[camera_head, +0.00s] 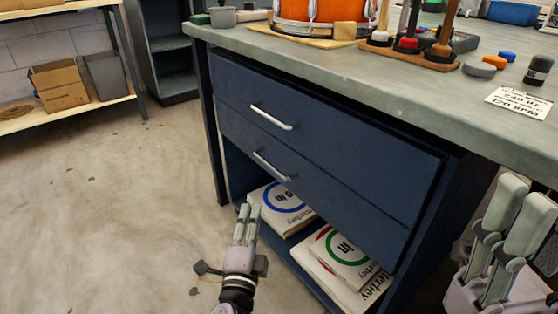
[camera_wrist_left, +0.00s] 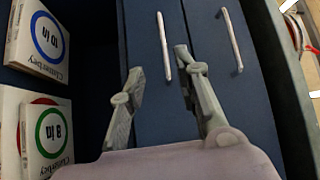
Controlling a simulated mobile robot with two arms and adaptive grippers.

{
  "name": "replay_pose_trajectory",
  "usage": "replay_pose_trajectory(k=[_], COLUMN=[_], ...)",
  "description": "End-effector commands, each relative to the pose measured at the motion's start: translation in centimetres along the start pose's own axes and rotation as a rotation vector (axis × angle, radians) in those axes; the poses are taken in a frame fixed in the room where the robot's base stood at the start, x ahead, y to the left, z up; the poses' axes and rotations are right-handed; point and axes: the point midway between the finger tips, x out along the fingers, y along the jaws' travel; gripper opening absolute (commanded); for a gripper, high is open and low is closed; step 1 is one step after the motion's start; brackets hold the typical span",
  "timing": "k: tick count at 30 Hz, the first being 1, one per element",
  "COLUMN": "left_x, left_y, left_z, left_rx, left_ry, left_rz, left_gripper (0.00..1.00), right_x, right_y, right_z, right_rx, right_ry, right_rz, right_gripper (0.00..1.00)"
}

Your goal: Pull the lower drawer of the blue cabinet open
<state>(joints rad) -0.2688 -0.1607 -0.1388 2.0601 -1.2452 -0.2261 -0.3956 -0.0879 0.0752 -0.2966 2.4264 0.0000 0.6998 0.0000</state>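The blue cabinet (camera_head: 452,200) stands under the bench with an upper drawer and a lower drawer (camera_head: 330,195), both looking shut. The lower drawer's silver bar handle (camera_head: 271,166) is free of any grip. My left gripper (camera_head: 247,208) points up at the cabinet, below and in front of that handle. In the left wrist view my left gripper (camera_wrist_left: 159,63) is open and empty. There the lower handle (camera_wrist_left: 164,46) shows ahead, between the two fingertips in the picture, with no contact visible. My right gripper (camera_head: 526,193) is at the right edge, its fingers apart and empty.
The upper drawer's handle (camera_head: 271,117) is above, also in the wrist view (camera_wrist_left: 232,40). Boxes with round labels (camera_head: 283,209) lie on the open shelf below the drawers. The bench top (camera_head: 330,62) holds an orange drum (camera_head: 325,10) and tools. Floor at left is clear.

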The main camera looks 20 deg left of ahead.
Motion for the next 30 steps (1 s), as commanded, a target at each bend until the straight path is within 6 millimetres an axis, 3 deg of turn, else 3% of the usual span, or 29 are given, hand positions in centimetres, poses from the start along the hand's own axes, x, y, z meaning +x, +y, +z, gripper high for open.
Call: replay_pose_trajectory(k=[8, 24, 30], left_x=[2.4, 13.8, 16.5], left_y=[-0.5, -0.4, -0.3], left_z=[-0.8, -0.9, -0.9], left_rx=[0.031, 0.027, 0.027], left_ry=[0.023, 0.02, 0.02], left_rz=[-0.015, -0.014, -0.013], left_gripper=[0.3, 0.3, 0.3], right_x=[0.1, -1.0, -1.0], right_y=[0.0, 0.0, 0.0], right_z=[-1.1, -1.2, -1.1], right_rx=[0.007, 0.013, 0.012], right_ry=[0.033, -0.015, -0.011], right_rz=[0.007, 0.026, 0.023], right_gripper=[0.4, 0.4, 0.4])
